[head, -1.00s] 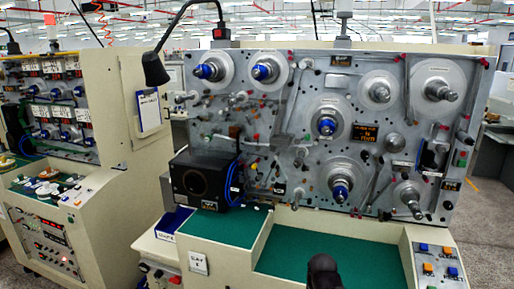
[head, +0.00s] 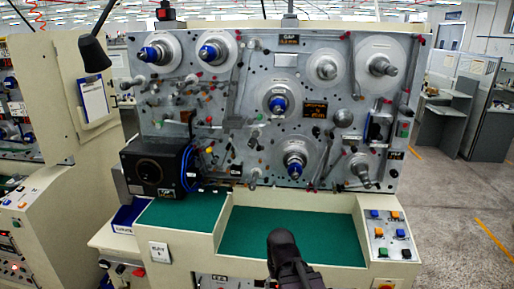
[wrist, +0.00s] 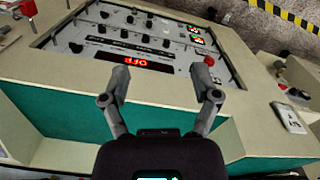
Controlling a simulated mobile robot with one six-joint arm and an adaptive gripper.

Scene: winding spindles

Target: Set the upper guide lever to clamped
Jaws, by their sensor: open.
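The winding machine's grey panel (head: 232,110) faces me in the head view, with spindles, rollers and several slim levers. In the head view my arm's dark end (head: 283,247) is low, in front of the green ledge and well below the levers.
A black box (head: 155,170) with blue cables sits at the panel's lower left. A black lamp (head: 93,54) hangs at the left. The green ledge (head: 290,235) is bare. A button panel (head: 389,235) is at the right, with open floor (head: 450,215) beyond.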

